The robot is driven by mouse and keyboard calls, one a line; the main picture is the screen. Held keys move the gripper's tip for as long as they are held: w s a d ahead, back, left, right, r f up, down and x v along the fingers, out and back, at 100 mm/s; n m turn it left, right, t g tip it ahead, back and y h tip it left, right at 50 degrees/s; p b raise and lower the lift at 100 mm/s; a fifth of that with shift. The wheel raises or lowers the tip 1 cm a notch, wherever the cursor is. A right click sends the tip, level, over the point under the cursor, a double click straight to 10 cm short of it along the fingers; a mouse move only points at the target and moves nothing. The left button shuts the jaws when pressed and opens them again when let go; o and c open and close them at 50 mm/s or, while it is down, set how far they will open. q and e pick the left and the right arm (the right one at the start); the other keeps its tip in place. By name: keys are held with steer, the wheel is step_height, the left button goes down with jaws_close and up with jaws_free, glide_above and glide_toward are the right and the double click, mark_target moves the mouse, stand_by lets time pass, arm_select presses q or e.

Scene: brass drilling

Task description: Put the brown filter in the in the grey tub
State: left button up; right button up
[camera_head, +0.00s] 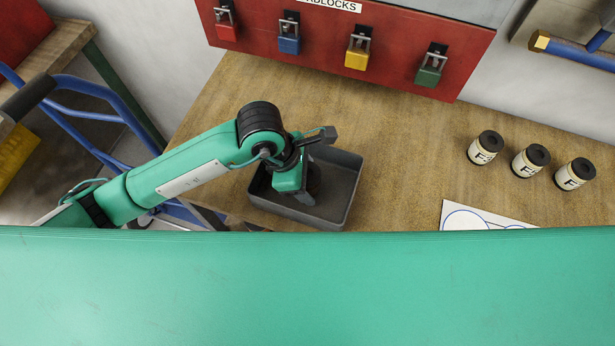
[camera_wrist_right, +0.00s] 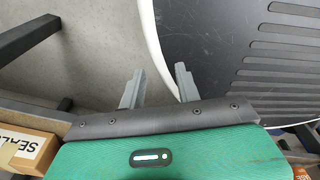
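The grey tub (camera_head: 345,190) sits on the wooden workbench near its front edge in the head view. My left gripper (camera_head: 308,192) points down into the tub. Its fingers are mostly hidden by my own wrist and blend with the dark tub. A dark brownish shape shows beside the fingers inside the tub, but I cannot tell whether it is the brown filter or part of the gripper. The filter is not clearly visible elsewhere. My right gripper (camera_wrist_right: 160,84) is open and empty in the right wrist view, above the floor and a dark ribbed surface.
Three cream jars with black lids (camera_head: 531,160) stand at the right of the workbench (camera_head: 400,130). A white sheet (camera_head: 475,217) lies at its front edge. A red padlock board (camera_head: 330,45) stands behind. A blue hand truck (camera_head: 95,95) is at the left. A cardboard box (camera_wrist_right: 25,150) shows below.

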arm_select(q)
steer(key=shift+o, duration=0.6)
arm_select(e)
steer(key=shift+w+r, duration=0.1)
steer(key=shift+w, duration=0.15)
arm_select(q)
steer(key=shift+r, duration=0.2)
steer(key=v, duration=0.4)
steer(key=shift+w+r, duration=0.1)
steer(key=shift+r, duration=0.05)
steer(key=b+v, duration=0.1)
steer(key=v, duration=0.6)
steer(key=shift+a+r, duration=0.15)
steer(key=shift+r, duration=0.15)
arm_select(e)
steer(key=shift+w+d+f, duration=0.15)
steer(key=shift+w+f, duration=0.1)
steer(key=shift+w, duration=0.35)
steer(key=shift+s, duration=0.2)
